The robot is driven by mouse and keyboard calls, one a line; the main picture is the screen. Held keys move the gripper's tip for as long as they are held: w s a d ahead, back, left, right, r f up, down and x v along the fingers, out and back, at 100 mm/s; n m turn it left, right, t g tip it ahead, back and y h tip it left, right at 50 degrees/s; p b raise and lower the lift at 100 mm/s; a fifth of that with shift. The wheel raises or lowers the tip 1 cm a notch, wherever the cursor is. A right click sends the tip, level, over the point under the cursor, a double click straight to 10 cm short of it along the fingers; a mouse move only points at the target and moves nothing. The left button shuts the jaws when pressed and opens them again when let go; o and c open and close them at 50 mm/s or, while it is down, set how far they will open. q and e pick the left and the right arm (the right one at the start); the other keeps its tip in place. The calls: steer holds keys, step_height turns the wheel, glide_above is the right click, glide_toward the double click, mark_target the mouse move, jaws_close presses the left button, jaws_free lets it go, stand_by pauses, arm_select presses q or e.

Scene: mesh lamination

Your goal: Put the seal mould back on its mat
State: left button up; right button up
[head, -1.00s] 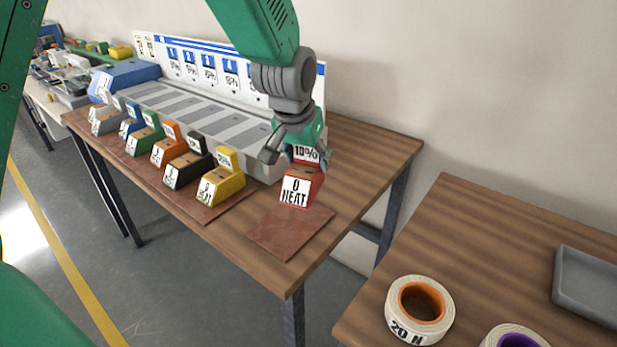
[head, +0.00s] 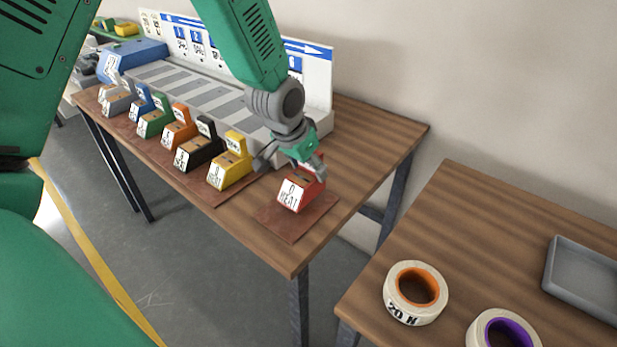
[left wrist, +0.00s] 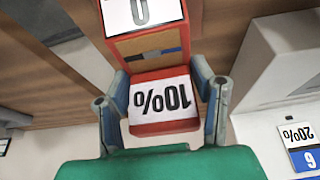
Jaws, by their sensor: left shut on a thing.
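The mould is upright over the reddish-brown mat (head: 292,230) at the table's near right corner. I cannot tell whether its base touches the mat. The gripper partly hides the mould's back. My right gripper is not in view.
A yellow mould (head: 231,170), a black mould (head: 196,152) and several others stand on a long mat to the left. Another table at right holds tape rolls (head: 415,293) and a grey tray (head: 585,280).

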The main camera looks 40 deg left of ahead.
mark_target(293, 185)
arm_select(q)
step_height(293, 185, down, 3)
steer(key=shift+r, duration=0.1)
steer(key=shift+a, duration=0.1)
steer(key=o, duration=1.6)
steer(key=p+v, duration=0.1)
steer(key=v, duration=1.1)
steer(key=shift+r, duration=0.1)
